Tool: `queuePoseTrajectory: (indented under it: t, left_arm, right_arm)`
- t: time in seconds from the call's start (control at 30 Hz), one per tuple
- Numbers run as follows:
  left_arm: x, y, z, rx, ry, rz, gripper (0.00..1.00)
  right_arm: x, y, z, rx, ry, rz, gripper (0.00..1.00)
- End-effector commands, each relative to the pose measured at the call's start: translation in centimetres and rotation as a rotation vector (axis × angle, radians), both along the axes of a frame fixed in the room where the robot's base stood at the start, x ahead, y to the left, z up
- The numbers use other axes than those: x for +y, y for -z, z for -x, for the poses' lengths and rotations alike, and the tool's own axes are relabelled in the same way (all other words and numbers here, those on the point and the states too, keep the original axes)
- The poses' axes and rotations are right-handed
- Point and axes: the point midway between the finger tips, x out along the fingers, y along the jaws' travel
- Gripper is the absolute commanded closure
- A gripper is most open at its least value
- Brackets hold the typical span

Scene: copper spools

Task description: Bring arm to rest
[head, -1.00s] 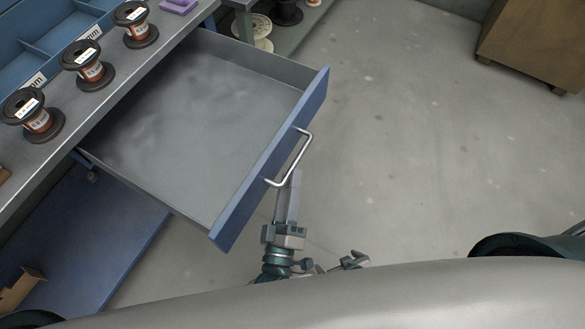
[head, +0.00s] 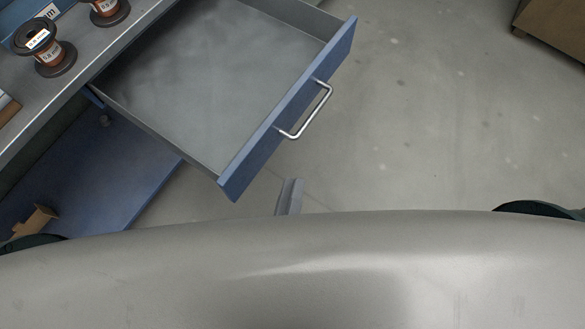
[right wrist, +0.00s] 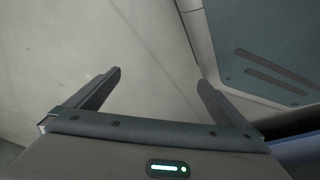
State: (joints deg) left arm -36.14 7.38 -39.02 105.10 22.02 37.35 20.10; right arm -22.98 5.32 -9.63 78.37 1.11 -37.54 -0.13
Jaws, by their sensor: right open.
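The blue drawer (head: 262,134) stands pulled out and empty, with its metal handle (head: 306,112) on the front panel.
Two copper spools (head: 52,58) stand on the grey worktop (head: 85,74) at the upper left. A blue panel (head: 110,165) and a small brown piece (head: 36,220) lie below it. A brown cabinet (head: 555,30) stands at the upper right. The floor between is clear.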

Motion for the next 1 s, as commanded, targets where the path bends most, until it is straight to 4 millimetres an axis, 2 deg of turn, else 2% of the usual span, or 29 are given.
queuePoseTrajectory:
  t: [0.47,0.57,0.63,0.77,0.87,1.0]
  left_arm:
    - [0.0,0.1,-0.1,0.001,0.001,-0.004,0.71]
    - [-0.1,0.9,-0.4,0.01,0.008,-0.033,0.71]
    - [-0.1,2.1,-0.8,0.025,0.018,-0.077,0.71]
    - [0.0,6.3,-1.9,0.081,0.055,-0.222,0.71]
    - [0.8,11.1,-2.9,0.152,0.091,-0.379,0.71]
    - [3.6,19.0,-4.0,0.284,0.15,-0.626,0.71]
  right_arm:
    - [-0.1,0.0,-0.1,-0.002,0.0,0.001,0.0]
    - [-0.1,-0.1,-0.1,-0.005,-0.001,0.0,0.0]
    - [0.0,-0.2,-0.2,-0.01,-0.001,-0.001,0.0]
    - [0.1,-0.3,-0.2,-0.019,-0.003,-0.003,0.0]
    - [0.6,-0.4,-0.4,-0.039,-0.006,-0.01,0.0]
    - [1.5,-0.6,-1.0,-0.075,-0.009,-0.024,0.0]
